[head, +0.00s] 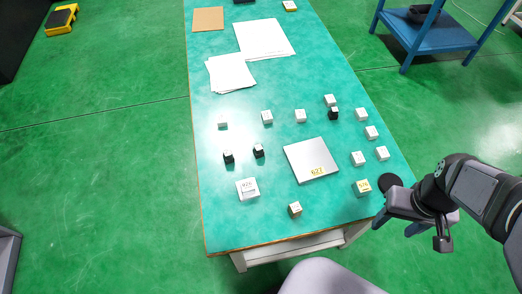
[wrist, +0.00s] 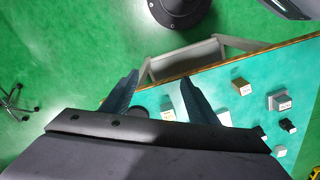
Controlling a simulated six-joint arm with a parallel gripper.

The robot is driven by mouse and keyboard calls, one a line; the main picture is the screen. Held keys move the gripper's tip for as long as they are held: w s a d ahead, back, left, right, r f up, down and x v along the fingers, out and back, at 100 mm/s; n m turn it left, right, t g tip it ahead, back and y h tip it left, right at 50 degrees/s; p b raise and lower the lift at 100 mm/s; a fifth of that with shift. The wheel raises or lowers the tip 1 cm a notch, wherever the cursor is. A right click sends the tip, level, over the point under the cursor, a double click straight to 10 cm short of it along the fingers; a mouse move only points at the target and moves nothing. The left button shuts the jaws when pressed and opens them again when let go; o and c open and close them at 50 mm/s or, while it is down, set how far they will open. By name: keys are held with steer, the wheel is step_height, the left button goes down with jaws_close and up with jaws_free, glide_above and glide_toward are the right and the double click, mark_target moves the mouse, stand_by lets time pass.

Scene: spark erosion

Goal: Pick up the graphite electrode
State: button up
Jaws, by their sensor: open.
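Three small dark blocks with pale tops stand on the teal table: one at the left (head: 228,157), one just right of it (head: 258,151), and one farther back at the right (head: 333,114). They look like graphite electrodes; I cannot tell which one is meant. My gripper (head: 396,224) is open and empty, off the table's front right corner and well apart from all three. In the wrist view its fingers (wrist: 160,75) are spread over the table edge. A dark block (wrist: 287,125) shows at the right there.
The teal table (head: 222,225) carries a metal plate marked 627 (head: 311,160), a larger white block (head: 247,189), a yellow-labelled block (head: 361,187) and several pale blocks. A dark round shape (head: 390,182) is by the right edge. Papers (head: 264,38) lie farther back.

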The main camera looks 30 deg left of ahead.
steer(key=w+a+f+n+b, duration=0.3)
steer(key=w+a+n+b, duration=0.2)
steer(key=w+a+n, duration=0.35)
steer(key=n+t+b, duration=0.3)
steer(key=n+b, duration=0.5)
steer(key=n, duration=1.1)
glide_toward(258, 147)
steer(key=shift+m, duration=0.25)
steer(key=w+d+f, duration=0.1)
steer(key=d, duration=0.3)
steer(key=w+d+f, duration=0.1)
steer(key=w+d, duration=0.1)
steer(key=d, duration=0.1)
steer(key=w+d+f, duration=0.1)
steer(key=d, duration=0.3)
steer(key=shift+w+d, duration=0.25)
steer(key=shift+d, duration=0.15)
steer(key=s+a+n+t+y+b, duration=0.1)
steer(key=s+a+n+b, duration=0.25)
steer(key=a+n, duration=0.6)
steer(key=shift+m, duration=0.75)
steer(key=shift+s+a+p+x, duration=0.15)
steer(key=shift+a+x, duration=0.1)
steer(key=shift+x, duration=1)
steer(key=shift+s+a+p+x, duration=0.1)
steer(key=shift+a+x, duration=0.1)
steer(key=shift+x, duration=1.05)
steer(key=shift+s+a+p+x, duration=0.15)
steer(key=shift+a+x, duration=0.1)
steer(key=shift+x, duration=1)
